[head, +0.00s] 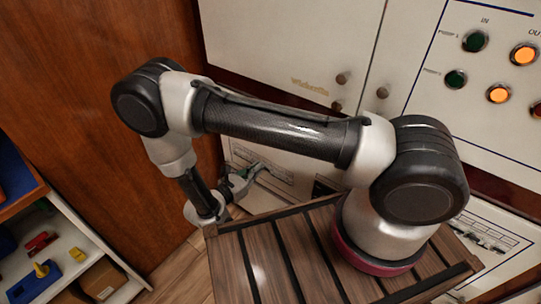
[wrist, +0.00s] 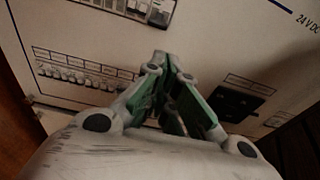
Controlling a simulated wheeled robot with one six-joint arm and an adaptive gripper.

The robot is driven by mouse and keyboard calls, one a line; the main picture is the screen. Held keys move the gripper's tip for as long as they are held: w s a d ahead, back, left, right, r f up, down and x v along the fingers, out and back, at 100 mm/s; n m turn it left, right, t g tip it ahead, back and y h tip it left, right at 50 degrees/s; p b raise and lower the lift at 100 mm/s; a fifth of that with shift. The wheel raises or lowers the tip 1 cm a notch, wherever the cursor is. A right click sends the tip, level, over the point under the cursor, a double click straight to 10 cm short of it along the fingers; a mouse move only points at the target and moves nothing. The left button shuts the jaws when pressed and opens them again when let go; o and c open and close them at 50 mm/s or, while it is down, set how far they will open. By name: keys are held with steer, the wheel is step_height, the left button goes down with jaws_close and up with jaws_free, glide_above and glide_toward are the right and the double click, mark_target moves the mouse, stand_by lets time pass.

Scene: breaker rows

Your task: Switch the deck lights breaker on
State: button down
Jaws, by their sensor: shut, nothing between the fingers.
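My gripper (head: 238,183) is low beside the lower breaker panel (head: 262,198) in the head view, behind my bent arm. In the wrist view my gripper (wrist: 166,62) is shut and empty, its green-padded fingers pointing at the panel face. A long row of small white breakers (wrist: 85,76) lies left of the fingers. A shorter group of breakers (wrist: 150,10) with dark parts is above the fingertips. The labels are too small to read, so I cannot tell which breaker is the deck lights one or how its lever stands. The fingers hide the panel's middle.
A dark socket or switch block (wrist: 237,103) is right of the fingers. A slatted wooden box (head: 255,265) stands under my arm. A shelf with coloured items (head: 62,262) is at the left. Lit orange and dark green indicators (head: 498,93) are at the upper right.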

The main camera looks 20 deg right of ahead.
steer(key=shift+w+a+r+t, duration=0.2)
steer(key=shift+w+a+t, duration=0.1)
steer(key=shift+w+a, duration=0.05)
steer(key=shift+d, duration=0.1)
steer(key=x, duration=1)
steer(key=shift+f, duration=0.15)
steer(key=shift+y, duration=0.3)
steer(key=shift+a+r, duration=0.2)
